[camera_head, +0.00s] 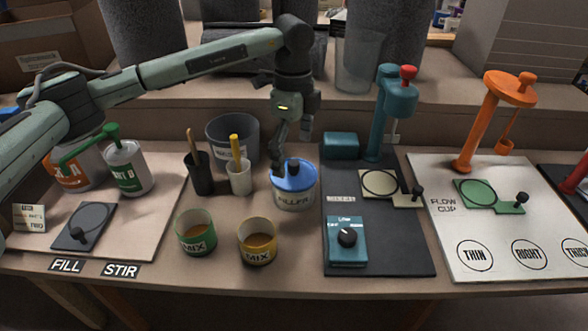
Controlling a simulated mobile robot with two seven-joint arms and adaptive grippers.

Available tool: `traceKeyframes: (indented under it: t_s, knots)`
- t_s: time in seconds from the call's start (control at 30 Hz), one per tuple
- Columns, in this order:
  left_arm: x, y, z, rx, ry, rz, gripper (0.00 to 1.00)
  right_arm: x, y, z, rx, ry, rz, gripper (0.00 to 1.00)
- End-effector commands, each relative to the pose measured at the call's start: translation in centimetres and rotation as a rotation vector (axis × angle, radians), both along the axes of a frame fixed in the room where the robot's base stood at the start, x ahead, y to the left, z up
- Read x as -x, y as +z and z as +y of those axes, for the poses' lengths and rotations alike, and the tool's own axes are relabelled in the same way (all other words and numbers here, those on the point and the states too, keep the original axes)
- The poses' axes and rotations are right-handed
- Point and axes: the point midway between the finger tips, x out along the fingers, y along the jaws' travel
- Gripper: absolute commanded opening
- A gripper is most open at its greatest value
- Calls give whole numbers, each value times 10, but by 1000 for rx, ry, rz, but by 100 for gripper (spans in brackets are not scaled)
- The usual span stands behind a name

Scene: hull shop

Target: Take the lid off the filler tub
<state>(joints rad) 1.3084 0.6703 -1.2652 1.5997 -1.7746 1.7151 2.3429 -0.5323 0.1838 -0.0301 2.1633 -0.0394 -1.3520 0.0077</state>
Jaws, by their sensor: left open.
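The filler tub (293,200) stands upright on the bench, a pale tub marked FILLER. Its blue lid (301,181) sits on top, with a dark knob in the middle. My left gripper (285,163) points down from above at the lid, its fingers beside the dark knob. The fingers are open; whether they touch the knob or lid cannot be told from this view. My right gripper does not show.
A dark cup (202,180) and a white cup (239,182) with sticks stand left of the tub. A green MIX cup (195,237) and a yellow MIX cup (257,246) stand in front. A teal mixer (378,130) on a dark mat stands close right.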

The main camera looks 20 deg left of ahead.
Motion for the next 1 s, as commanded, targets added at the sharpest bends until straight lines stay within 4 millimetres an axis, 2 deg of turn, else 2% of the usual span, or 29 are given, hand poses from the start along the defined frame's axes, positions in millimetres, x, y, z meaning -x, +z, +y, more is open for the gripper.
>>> traceKeyframes:
  t_s: [0.1,0.2,0.47,1.0]
  knots:
    - [1,-18,0,-1,0,2,100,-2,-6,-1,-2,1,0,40]
    - [0,-26,0,1,0,1,100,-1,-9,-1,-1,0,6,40]
    - [0,-29,-1,1,-1,0,99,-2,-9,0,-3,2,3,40]
    - [0,-28,-1,2,-2,0,32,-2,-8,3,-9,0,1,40]
